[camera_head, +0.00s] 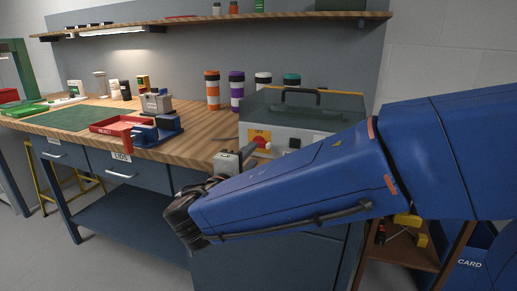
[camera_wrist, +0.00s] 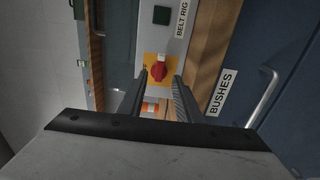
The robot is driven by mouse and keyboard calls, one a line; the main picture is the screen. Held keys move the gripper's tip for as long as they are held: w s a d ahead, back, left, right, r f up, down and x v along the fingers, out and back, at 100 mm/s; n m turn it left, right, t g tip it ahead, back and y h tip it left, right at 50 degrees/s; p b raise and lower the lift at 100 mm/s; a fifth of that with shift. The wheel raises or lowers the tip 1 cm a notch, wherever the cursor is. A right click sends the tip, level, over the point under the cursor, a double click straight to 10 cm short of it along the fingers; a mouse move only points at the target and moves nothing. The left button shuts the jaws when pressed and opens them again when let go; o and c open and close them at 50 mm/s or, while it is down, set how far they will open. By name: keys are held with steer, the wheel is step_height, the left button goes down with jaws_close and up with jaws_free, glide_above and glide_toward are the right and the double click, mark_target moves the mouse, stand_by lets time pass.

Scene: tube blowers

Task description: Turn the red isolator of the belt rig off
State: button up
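The belt rig (camera_head: 300,118) is a grey box with a dark top and a carry handle, standing on the bench. Its red isolator (camera_head: 259,142) is a round knob on a yellow plate on the front face, also seen in the wrist view (camera_wrist: 158,72). A pale mark shows at the knob's right side in the head view. My gripper (camera_head: 244,154) is in front of the plate. In the wrist view my gripper (camera_wrist: 158,84) is open, its two fingers apart on either side of the knob; contact cannot be told. "OFF" appears above the knob in the head view.
A dark square button (camera_wrist: 161,15) sits beside the isolator on the rig. A blue vise (camera_head: 160,130) and a red tray (camera_head: 118,124) are left on the bench (camera_head: 205,135). Several capped tubes (camera_head: 237,90) stand behind. A drawer handle (camera_wrist: 268,98) projects below the bench edge.

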mark_target(260, 146)
steer(key=shift+x, duration=3.3)
jaws_close()
